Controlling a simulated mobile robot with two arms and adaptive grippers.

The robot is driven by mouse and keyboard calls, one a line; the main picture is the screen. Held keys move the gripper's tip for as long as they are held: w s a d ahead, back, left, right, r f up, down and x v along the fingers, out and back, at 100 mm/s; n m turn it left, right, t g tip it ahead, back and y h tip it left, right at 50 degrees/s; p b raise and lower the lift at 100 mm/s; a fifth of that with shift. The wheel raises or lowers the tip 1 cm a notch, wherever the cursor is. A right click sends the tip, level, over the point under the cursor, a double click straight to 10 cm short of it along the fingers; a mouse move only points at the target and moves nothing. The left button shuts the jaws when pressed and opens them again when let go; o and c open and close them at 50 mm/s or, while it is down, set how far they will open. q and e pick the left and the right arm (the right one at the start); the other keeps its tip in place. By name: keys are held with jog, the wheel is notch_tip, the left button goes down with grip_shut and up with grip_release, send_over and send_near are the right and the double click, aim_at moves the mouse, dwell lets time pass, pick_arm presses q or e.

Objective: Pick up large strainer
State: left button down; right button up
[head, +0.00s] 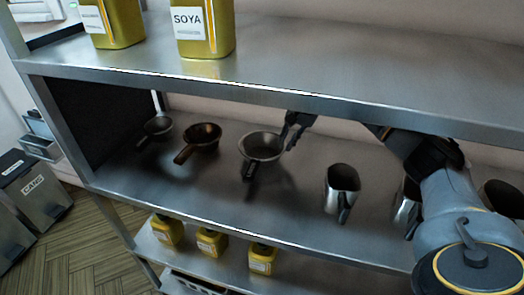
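A wide grey round vessel with a dark handle, apparently the large strainer (262,147), sits on the middle shelf, its handle pointing to the front edge. My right gripper (290,139) is at its right rim, reaching in from the right under the upper shelf. The dark fingers overlap or touch the rim; their gap is too small to read, and the strainer still appears to rest on the shelf. My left gripper is not in view.
A brown pan (204,136) and a smaller dark pan (158,125) stand to the left. Metal jugs (342,181) stand to the right, partly behind my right arm. The upper shelf (300,62) hangs low overhead. Yellow containers (210,242) sit below.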

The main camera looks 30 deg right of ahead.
aim_at(283, 147)
jog(key=p+x, duration=0.1)
jog(key=x, duration=0.4)
jog(key=shift+r, duration=0.1)
grip_shut()
jog(key=shift+r, duration=0.1)
